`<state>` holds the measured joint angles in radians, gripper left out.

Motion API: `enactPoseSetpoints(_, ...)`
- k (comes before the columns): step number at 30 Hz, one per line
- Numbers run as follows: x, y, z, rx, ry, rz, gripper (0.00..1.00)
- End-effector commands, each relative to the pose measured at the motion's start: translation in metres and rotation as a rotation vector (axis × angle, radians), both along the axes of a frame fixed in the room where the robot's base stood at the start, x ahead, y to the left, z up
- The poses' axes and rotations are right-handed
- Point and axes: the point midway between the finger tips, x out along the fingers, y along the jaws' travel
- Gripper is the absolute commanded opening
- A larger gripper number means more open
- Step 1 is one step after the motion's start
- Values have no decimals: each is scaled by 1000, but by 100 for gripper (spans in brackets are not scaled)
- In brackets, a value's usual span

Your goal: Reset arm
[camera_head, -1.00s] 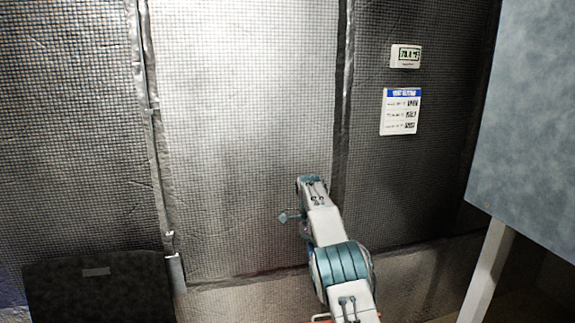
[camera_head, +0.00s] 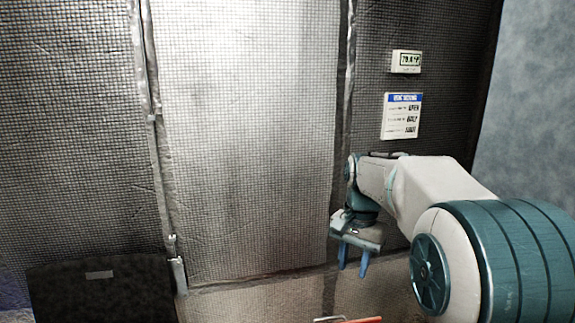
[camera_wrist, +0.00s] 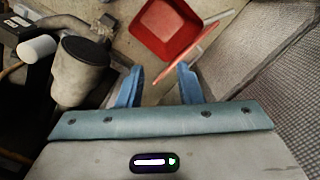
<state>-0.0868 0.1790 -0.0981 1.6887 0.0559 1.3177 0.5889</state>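My arm reaches in from the right in the head view, bent at the wrist. My gripper (camera_head: 353,264) hangs with its blue fingers pointing down in front of the quilted wall. In the wrist view my gripper (camera_wrist: 160,82) has its two fingers apart, with nothing between them. A red open tray (camera_wrist: 166,30) lies below and beyond the fingertips, not touched by them. A thin red-edged piece, partly see-through, stands beside the tray.
A grey cylinder (camera_wrist: 80,66), a white cylinder (camera_wrist: 37,48) and pipes stand left in the wrist view. The head view shows a dark box (camera_head: 100,292), quilted wall panels (camera_head: 240,140), a small display (camera_head: 406,61), a label sheet (camera_head: 401,116) and a blue-grey surface (camera_head: 530,110) at right.

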Motion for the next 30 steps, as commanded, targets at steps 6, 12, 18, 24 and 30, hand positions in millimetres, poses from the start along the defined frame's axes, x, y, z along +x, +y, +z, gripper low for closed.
enactPoseSetpoints(6,-71,-4,5,-2,-105,188,33)
enactPoseSetpoints(12,-134,-5,-8,-32,-196,368,33)
enactPoseSetpoints(18,-184,-6,-29,-75,-263,517,33)
enactPoseSetpoints(24,-205,-8,-42,-99,-291,585,33)
enactPoseSetpoints(30,-207,-8,-44,-101,-293,593,33)
